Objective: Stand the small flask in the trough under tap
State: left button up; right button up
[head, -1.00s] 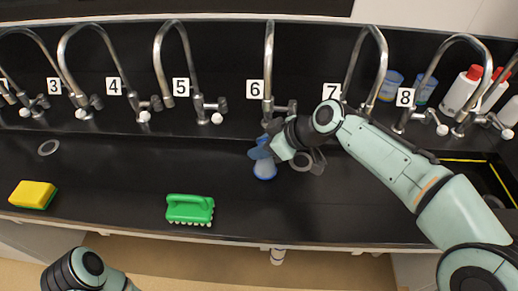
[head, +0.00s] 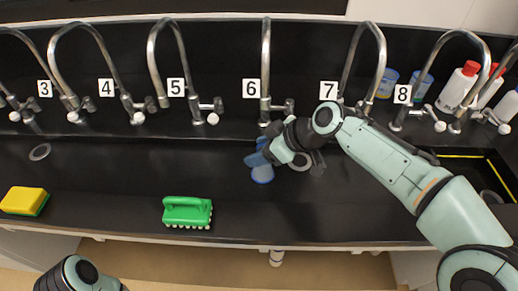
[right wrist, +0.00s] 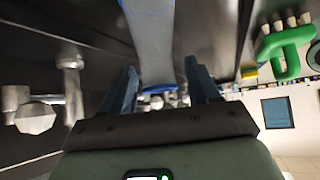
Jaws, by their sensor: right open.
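The small flask (head: 262,174), bluish and translucent, stands in the black trough (head: 110,180), in front of tap 6 (head: 266,60). Its upper part is partly hidden by my right gripper (head: 260,153). In the right wrist view the flask (right wrist: 152,45) shows between and beyond two dark blue fingers of the right gripper (right wrist: 160,88). The fingers are apart, with a gap on both sides of the flask. My left gripper is not in view; only part of my left arm shows at the bottom left.
A green brush (head: 187,212) and a yellow-green sponge (head: 24,201) lie near the front edge. Numbered taps line the back. White bottles with red caps (head: 458,87) and blue-labelled containers (head: 388,84) stand at the back right. A round drain (head: 40,152) lies at the left.

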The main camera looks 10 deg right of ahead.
jog(key=p+v, duration=0.1)
jog(key=v, duration=1)
jog(key=shift+s, duration=0.1)
